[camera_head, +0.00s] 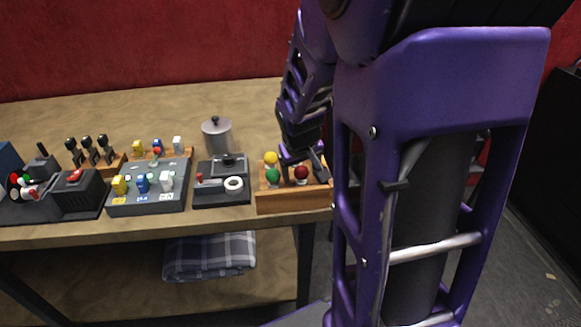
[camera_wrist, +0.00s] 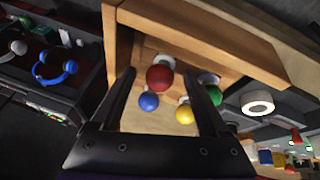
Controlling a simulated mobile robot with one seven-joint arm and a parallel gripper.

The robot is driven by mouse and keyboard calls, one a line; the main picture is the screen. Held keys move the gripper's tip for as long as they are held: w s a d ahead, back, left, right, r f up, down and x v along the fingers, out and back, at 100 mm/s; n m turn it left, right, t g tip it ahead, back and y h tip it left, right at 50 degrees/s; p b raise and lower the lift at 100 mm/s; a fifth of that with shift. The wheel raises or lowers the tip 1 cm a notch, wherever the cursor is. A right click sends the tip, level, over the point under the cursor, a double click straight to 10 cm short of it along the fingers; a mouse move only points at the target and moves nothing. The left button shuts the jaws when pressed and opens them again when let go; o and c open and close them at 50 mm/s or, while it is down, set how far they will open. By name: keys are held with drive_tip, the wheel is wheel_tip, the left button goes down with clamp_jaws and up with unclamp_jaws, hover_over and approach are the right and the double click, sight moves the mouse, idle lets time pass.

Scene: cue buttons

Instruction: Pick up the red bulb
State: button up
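The red bulb (camera_head: 301,172) stands at the right of a wooden bulb holder (camera_head: 292,203) near the table's front edge. My gripper (camera_head: 302,165) is over the holder, pointing down. In the wrist view my gripper (camera_wrist: 160,76) is open, and the red bulb (camera_wrist: 159,78) appears between its fingertips, with gaps on both sides. I cannot tell whether the fingertips reach down to the bulb's height. A blue bulb (camera_wrist: 149,102) is close to the red one, and a yellow bulb (camera_wrist: 185,113) is by the right finger. A green bulb (camera_wrist: 214,94) is outside that finger.
Left of the holder are a dark box with a white ring (camera_head: 233,184), a grey panel with coloured blocks (camera_head: 148,204) and a metal pot (camera_head: 216,135). Lever handles stand farther left. A folded plaid cloth (camera_head: 210,256) lies on the lower shelf. The back of the table is clear.

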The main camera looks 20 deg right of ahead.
sight(301, 169)
clamp_jaws()
drive_tip(key=shift+r, duration=0.1)
wheel_tip(301, 169, up, 10)
drive_tip(key=p, duration=0.7)
